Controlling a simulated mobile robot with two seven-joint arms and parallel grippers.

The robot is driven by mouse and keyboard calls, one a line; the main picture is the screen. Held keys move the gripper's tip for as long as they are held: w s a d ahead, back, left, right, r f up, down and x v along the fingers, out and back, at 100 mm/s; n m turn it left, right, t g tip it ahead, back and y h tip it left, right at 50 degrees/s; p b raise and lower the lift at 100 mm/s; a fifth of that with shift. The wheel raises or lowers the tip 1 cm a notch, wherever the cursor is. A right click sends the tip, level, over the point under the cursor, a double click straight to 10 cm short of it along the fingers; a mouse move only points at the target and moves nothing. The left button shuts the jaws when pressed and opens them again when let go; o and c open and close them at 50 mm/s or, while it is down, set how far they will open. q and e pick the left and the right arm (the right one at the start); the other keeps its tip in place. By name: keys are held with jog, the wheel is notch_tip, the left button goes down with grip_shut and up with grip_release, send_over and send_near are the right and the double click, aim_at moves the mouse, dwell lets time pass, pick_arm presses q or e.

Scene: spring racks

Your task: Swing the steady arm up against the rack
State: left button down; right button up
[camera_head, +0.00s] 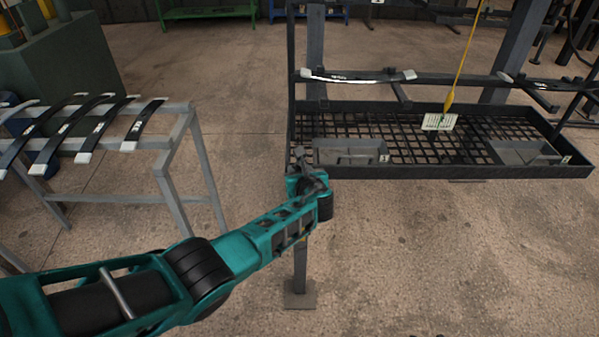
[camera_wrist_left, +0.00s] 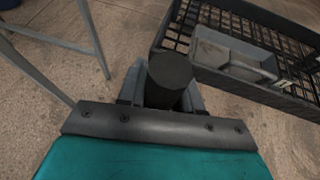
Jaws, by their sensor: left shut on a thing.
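The dark metal rack (camera_head: 480,172) stands at the right in the head view, with a mesh tray across its front. My left gripper (camera_head: 303,166) is at the tray's front left corner. In the left wrist view, my left gripper (camera_wrist_left: 163,98) is shut on a dark round-ended grip (camera_wrist_left: 169,70), seen end-on between the fingers. It seems to be part of the steady arm, but the rest of that arm is hidden or cannot be told apart from the rack. A grey post (camera_head: 300,262) with a square foot plate stands on the floor below the gripper. My right gripper is not in view.
Grey bins (camera_head: 350,152) and (camera_head: 520,153) sit in the tray. Leaf springs (camera_head: 360,77) lie on the rack. A grey stand (camera_head: 176,143) with several springs is at the left. Floor between is clear.

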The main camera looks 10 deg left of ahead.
pick_arm(q)
jog(key=shift+d, duration=0.35)
jog(key=c, duration=0.8)
grip_release()
jog(key=shift+c, duration=0.2)
jog(key=shift+s+d+r+p, duration=0.1)
jog(key=shift+s+r+p, duration=0.15)
jog(key=shift+s+p, duration=0.25)
jog(key=p+v, duration=0.3)
jog(key=v, duration=0.8)
jog(key=shift+s+d, duration=0.2)
jog(key=shift+s, duration=0.1)
